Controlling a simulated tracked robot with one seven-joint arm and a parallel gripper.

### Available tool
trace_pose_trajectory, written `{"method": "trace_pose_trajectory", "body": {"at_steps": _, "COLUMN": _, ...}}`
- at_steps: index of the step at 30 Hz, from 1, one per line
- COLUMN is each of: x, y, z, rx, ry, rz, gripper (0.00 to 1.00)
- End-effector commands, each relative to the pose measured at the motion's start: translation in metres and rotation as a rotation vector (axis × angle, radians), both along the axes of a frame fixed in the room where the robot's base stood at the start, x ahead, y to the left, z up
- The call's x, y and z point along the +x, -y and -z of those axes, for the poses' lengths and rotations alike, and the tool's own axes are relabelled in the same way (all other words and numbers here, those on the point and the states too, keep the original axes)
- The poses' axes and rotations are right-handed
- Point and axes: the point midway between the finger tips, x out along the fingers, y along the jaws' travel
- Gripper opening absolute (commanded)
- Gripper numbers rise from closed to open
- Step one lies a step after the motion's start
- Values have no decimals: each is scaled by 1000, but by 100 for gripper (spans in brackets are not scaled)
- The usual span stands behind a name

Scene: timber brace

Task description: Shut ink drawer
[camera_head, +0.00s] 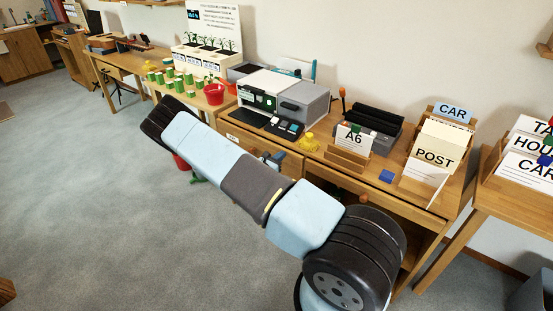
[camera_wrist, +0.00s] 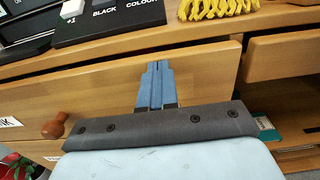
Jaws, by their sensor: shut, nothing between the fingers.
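The ink drawer (camera_wrist: 95,88) is a wide wooden front under the desk top in the wrist view, with a round brown knob (camera_wrist: 57,125) and a partly cut-off label ending in "K" (camera_wrist: 8,122) at its left. A thin dark line runs along its top edge; I cannot tell how far it stands out. My gripper (camera_wrist: 157,68) has its blue fingers together and empty, pointing at the front right of the knob. Contact is not clear. In the head view my gripper (camera_head: 273,158) is at the desk's front edge, and my arm hides much of the drawer.
Another drawer (camera_wrist: 285,55) is to the right. On the desk stand the printer (camera_head: 285,97), a yellow object (camera_head: 308,143), the A6 card holder (camera_head: 349,160) and a POST letter rack (camera_head: 436,150). A red pot (camera_head: 214,94) is further left. The carpet at left is clear.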

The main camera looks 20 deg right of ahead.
Motion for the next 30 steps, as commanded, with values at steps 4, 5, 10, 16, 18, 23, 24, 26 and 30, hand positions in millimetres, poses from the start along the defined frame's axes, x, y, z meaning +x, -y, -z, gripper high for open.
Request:
{"method": "trace_pose_trajectory", "body": {"at_steps": 4, "x": -4, "y": 3, "z": -3, "rx": -6, "ry": 3, "rz": 12, "gripper": 0}}
{"method": "trace_pose_trajectory", "body": {"at_steps": 5, "x": -5, "y": 0, "z": -3, "rx": -5, "ry": 3, "rz": 11, "gripper": 0}}
{"method": "trace_pose_trajectory", "body": {"at_steps": 10, "x": -15, "y": -26, "z": -1, "rx": -3, "ry": 2, "rz": 8, "gripper": 0}}
{"method": "trace_pose_trajectory", "body": {"at_steps": 16, "x": -34, "y": -63, "z": 0, "rx": -2, "ry": 0, "rz": 6, "gripper": 0}}
{"method": "trace_pose_trajectory", "body": {"at_steps": 18, "x": -41, "y": -75, "z": 0, "rx": -2, "ry": 1, "rz": 6, "gripper": 0}}
{"method": "trace_pose_trajectory", "body": {"at_steps": 23, "x": -54, "y": -98, "z": 0, "rx": -1, "ry": 2, "rz": 6, "gripper": 0}}
{"method": "trace_pose_trajectory", "body": {"at_steps": 24, "x": -56, "y": -103, "z": 0, "rx": -1, "ry": 2, "rz": 6, "gripper": 0}}
{"method": "trace_pose_trajectory", "body": {"at_steps": 26, "x": -59, "y": -108, "z": 0, "rx": -2, "ry": 1, "rz": 6, "gripper": 0}}
{"method": "trace_pose_trajectory", "body": {"at_steps": 30, "x": -64, "y": -116, "z": 0, "rx": -3, "ry": 1, "rz": 8, "gripper": 0}}
